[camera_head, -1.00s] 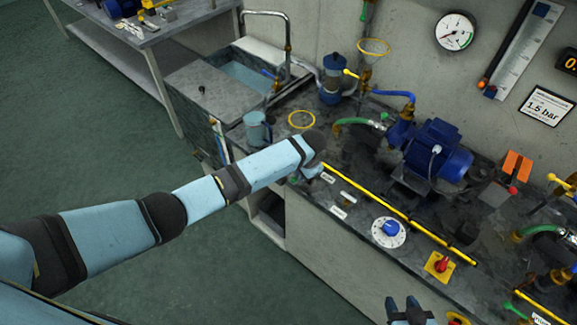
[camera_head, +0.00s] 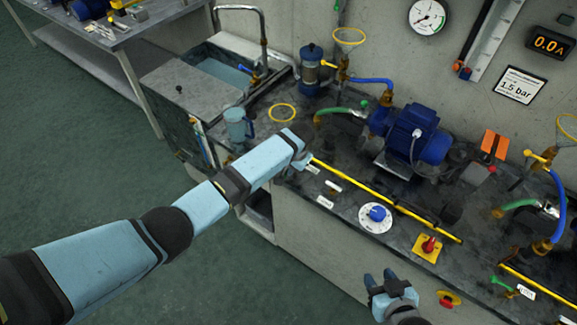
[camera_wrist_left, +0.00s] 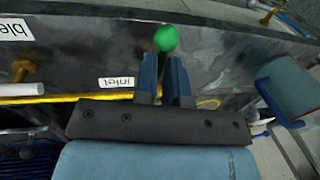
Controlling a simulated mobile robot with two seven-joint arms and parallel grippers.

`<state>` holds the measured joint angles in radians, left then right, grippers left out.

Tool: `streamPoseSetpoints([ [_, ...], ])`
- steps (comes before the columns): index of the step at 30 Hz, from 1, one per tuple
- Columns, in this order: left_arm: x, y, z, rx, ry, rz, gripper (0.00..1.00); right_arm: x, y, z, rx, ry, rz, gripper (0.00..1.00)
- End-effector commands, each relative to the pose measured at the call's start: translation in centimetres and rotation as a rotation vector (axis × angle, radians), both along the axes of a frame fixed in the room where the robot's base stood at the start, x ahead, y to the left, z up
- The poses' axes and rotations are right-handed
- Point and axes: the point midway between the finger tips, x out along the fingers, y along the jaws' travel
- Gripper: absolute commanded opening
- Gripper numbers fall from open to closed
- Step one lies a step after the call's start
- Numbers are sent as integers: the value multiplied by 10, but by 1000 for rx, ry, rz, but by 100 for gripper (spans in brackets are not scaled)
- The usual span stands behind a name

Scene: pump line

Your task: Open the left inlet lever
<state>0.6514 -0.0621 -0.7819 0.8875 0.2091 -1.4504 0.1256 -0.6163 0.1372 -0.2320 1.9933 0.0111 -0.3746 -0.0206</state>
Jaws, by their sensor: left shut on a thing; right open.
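The left inlet lever shows as a green ball knob (camera_wrist_left: 166,38) in the left wrist view, just past my left fingertips. A white "inlet" label (camera_wrist_left: 116,83) is beside it, and this label also shows in the head view (camera_head: 311,168). My left gripper (camera_wrist_left: 164,62) has its two blue fingers close together, shut on the lever just below the knob. The lever's stem is hidden between the fingers. In the head view my left arm's wrist covers the lever at the bench's front edge. My right gripper (camera_head: 380,278) is open and empty, in front of the bench.
A yellow pipe (camera_head: 385,200) runs along the bench front. A light blue jug (camera_head: 238,127) stands left of my left wrist. Another green lever (camera_head: 500,282) is at the far right.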

Motion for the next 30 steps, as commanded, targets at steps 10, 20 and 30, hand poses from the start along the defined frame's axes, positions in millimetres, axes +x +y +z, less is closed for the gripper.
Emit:
streamPoseSetpoints([
  [10,-3,2,-3,3,8,4,36,0,0,0,0,-1,0,43],
  [20,-3,-3,16,-1,2,0,36,0,-1,0,-1,2,-1,43],
  [30,-11,-15,90,-1,1,2,36,0,-1,-2,-2,3,-2,43],
])
